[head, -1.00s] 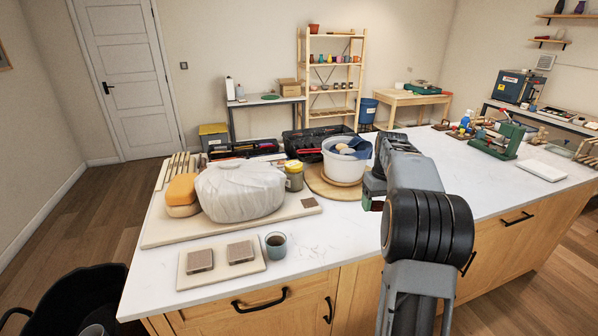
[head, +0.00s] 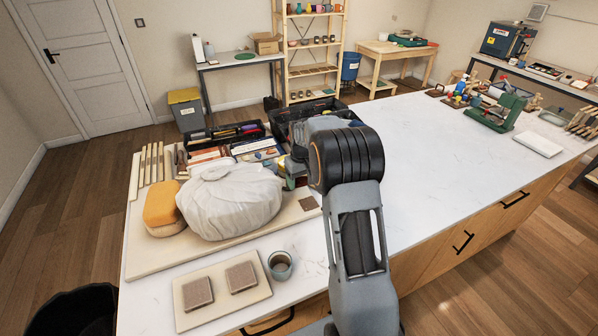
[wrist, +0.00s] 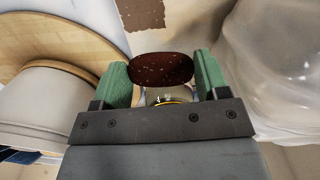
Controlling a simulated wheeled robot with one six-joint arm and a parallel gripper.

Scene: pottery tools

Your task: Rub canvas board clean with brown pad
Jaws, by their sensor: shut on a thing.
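The canvas board (head: 150,252) is a large beige board at the left end of the counter. A dark brown square patch (head: 309,203) lies at its right corner; it also shows at the top of the wrist view (wrist: 141,14). My gripper (wrist: 161,78) has green fingers and is shut on a dark reddish-brown oval pad (wrist: 161,67). In the wrist view the pad is near the patch, apart from it in the picture. In the head view my arm hides most of the gripper and the pad, behind the wrapped lump's right side.
A plastic-wrapped lump (head: 230,203) and an orange sponge (head: 161,203) sit on the board. A round wooden board (wrist: 60,38) with a white tub (wrist: 40,105) is beside my gripper. A cup (head: 280,265) and a small tile board (head: 225,297) stand in front.

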